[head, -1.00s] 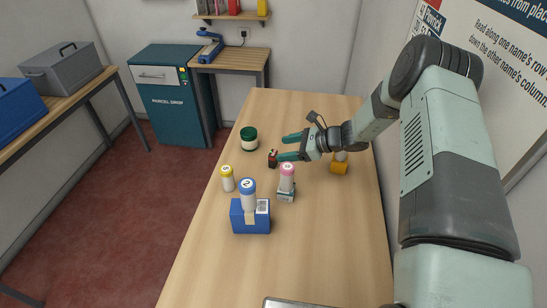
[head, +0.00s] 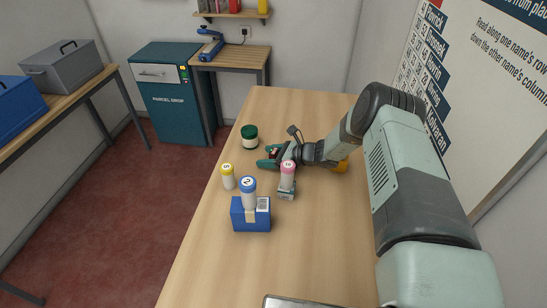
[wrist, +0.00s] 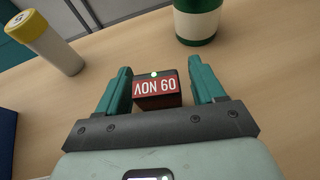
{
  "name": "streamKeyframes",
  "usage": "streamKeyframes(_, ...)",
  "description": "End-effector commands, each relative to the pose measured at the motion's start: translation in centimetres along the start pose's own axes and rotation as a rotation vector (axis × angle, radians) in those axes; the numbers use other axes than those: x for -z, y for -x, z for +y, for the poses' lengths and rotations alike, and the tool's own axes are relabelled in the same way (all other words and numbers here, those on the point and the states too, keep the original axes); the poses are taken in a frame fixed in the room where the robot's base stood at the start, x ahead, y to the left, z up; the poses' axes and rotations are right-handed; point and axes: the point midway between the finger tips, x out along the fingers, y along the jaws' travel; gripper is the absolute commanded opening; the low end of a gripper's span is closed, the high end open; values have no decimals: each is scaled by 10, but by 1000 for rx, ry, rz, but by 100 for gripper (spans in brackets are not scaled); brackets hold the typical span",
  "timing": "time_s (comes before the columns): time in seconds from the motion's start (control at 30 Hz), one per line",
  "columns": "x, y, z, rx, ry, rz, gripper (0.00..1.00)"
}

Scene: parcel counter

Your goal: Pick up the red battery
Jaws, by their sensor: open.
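The red battery (wrist: 157,91) is a small block with a red face, a dark top and white lettering that appears upside down in the wrist view. It stands on the wooden table between the two teal fingers of my gripper (wrist: 158,88). The fingers are open, with a gap visible on each side of the battery. In the head view my gripper (head: 267,158) is low over the table, and the battery is mostly hidden by its fingers.
A green-lidded jar (head: 249,137) stands just beyond my gripper. A yellow-capped bottle (head: 228,177) is nearer and left. A pink-capped bottle (head: 288,175) on a small box is close by. A blue-capped bottle (head: 248,193) is on a blue box (head: 238,217). An orange object (head: 342,166) is partly behind my arm.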

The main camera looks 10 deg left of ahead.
Motion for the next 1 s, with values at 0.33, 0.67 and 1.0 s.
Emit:
streamKeyframes(0.33,0,1,0,0,0,0,39)
streamKeyframes(0.67,0,1,0,0,1,0,10)
streamKeyframes(1.0,-36,16,-2,2,3,-3,10)
